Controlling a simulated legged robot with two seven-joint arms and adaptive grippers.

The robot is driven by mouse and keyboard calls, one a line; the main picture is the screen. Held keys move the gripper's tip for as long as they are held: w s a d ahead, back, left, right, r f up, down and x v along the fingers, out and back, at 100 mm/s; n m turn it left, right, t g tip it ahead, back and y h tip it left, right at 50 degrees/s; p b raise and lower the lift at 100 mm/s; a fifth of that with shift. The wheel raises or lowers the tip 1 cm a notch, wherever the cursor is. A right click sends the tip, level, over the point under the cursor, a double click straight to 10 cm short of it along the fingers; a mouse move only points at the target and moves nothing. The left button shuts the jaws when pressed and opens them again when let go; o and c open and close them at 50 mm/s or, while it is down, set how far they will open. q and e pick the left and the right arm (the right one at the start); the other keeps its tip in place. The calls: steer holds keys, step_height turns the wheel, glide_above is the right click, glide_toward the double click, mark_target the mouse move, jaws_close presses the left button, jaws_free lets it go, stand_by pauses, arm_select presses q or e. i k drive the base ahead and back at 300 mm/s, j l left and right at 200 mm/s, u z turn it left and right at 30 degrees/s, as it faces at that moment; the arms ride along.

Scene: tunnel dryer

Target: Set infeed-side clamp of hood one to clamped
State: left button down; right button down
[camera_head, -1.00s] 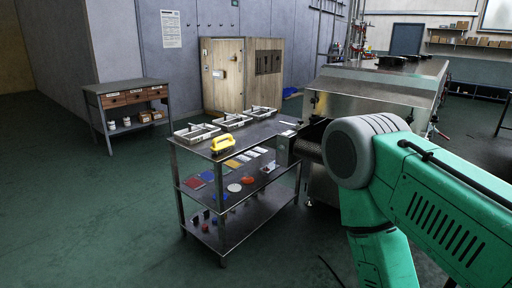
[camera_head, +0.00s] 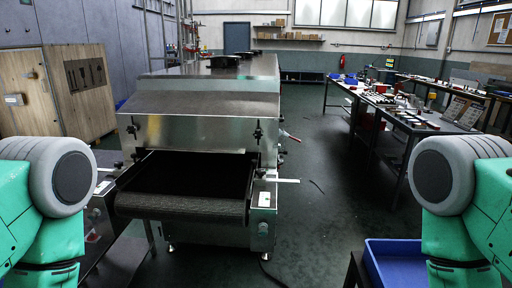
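The tunnel dryer (camera_head: 205,85) stands ahead of me, left of centre, with its dark infeed belt (camera_head: 180,208) facing me. A sloped metal hood (camera_head: 200,105) covers its near end. A small dark clamp-like fitting (camera_head: 258,133) sits on the right of the hood front, and a similar one (camera_head: 131,130) on the left. Whether either is clamped is too small to tell. A handle with a red part (camera_head: 288,136) sticks out on the dryer's right side. My green arms show at both lower edges, but neither gripper is in view.
A blue bin (camera_head: 398,262) stands at the lower right, close to my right arm. A long workbench (camera_head: 425,125) with many items is on the right. The green floor (camera_head: 318,190) between dryer and bench is mostly clear.

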mark_target(287, 135)
steer(key=i+l+z, duration=0.25)
steer(key=i+z, duration=0.2)
steer(key=z, duration=0.2)
steer(key=i+j+z, duration=0.2)
steer(key=z, duration=0.15)
steer(key=i+j+z, duration=0.2)
steer(key=z, duration=0.2)
steer(key=i+j+z, duration=0.15)
steer(key=z, duration=0.25)
